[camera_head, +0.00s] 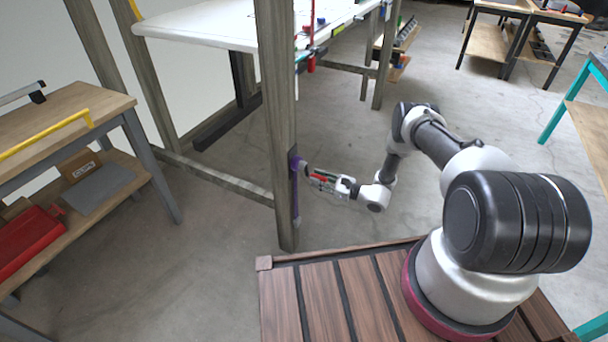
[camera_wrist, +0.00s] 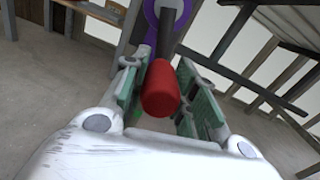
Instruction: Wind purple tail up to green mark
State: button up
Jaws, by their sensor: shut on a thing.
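A purple winch (camera_head: 297,163) is fixed on the wooden post (camera_head: 277,120), and a purple tail (camera_head: 296,206) hangs below it along the post. In the wrist view, a purple ring (camera_wrist: 184,12) shows at the top, with a dark shaft (camera_wrist: 169,40) running from it to a red handle (camera_wrist: 160,90). My gripper (camera_head: 318,180) is beside the post. In the wrist view, my gripper (camera_wrist: 165,88) has its green-padded fingers on both sides of the red handle, shut on it. I cannot make out the green mark for certain.
A white panel (camera_head: 200,28) sits in the wooden frame above. A workbench (camera_head: 70,105) with a yellow bar and a red box (camera_head: 28,240) on its shelf stands at left. Other tables (camera_head: 530,18) are at the back right. The concrete floor between them is clear.

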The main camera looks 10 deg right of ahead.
jog(key=shift+w+d+r, duration=0.15)
jog(key=shift+w, duration=0.05)
jog(key=shift+w+d+r, duration=0.45)
jog(key=shift+w+r, duration=0.1)
jog(key=shift+w, duration=0.05)
jog(key=shift+w+d+r, duration=0.4)
jog(key=shift+w+r, duration=0.15)
jog(key=shift+w, duration=0.05)
jog(key=r, duration=0.3)
jog(key=shift+w+d+r, duration=0.3)
jog(key=shift+w, duration=0.1)
